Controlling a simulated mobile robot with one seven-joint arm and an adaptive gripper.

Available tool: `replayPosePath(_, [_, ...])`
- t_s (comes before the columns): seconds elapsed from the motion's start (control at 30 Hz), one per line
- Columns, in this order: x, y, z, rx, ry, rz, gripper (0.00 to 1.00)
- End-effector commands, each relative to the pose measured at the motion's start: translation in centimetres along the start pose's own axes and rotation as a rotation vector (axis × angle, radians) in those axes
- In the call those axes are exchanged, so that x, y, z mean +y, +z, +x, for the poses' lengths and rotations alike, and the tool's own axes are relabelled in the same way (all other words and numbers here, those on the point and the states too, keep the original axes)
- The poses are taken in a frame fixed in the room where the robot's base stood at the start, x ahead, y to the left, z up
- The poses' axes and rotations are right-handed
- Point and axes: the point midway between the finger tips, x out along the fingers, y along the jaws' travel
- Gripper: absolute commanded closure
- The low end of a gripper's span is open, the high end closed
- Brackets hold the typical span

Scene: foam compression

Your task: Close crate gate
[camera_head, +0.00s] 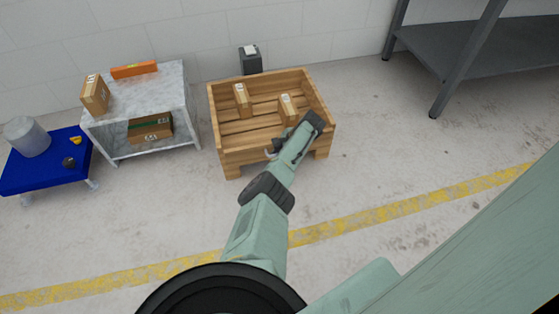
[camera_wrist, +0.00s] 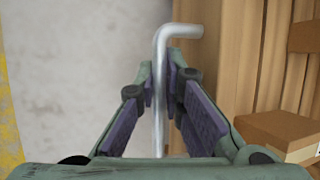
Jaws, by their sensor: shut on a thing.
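The wooden crate (camera_head: 317,88) stands on the floor in the head view, with an open top. Its near side (camera_head: 240,157) looks upright, but my arm covers part of it, and I cannot tell whether the gate is fully closed. My gripper (camera_head: 275,151) is at this near side, small and partly hidden by my arm. In the wrist view my gripper (camera_wrist: 163,78) is shut on a bent grey metal handle (camera_wrist: 183,31), whose rod runs between the fingers. The crate's wooden boards (camera_wrist: 236,45) are just right of the fingers.
Two cartons (camera_head: 241,97) (camera_head: 287,107) are inside the crate; one carton (camera_wrist: 285,132) shows close to the right finger. A marble-topped table (camera_head: 150,89) and blue platform (camera_head: 40,172) stand left. A grey shelf (camera_head: 480,55) is at right. The floor in front is clear.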

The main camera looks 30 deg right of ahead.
Motion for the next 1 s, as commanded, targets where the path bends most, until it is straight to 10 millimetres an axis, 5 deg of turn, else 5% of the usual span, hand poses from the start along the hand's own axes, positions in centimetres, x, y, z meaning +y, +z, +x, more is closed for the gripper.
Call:
replayPosePath(0.73, [-0.95,-0.07,-0.16,0.003,-0.008,-0.003,1.00])
replayPosePath(0.8, [-0.97,-0.06,-0.16,0.003,-0.009,-0.003,0.87])
replayPosePath(1.0, [-0.89,-0.01,-0.10,0.002,-0.007,-0.003,0.82])
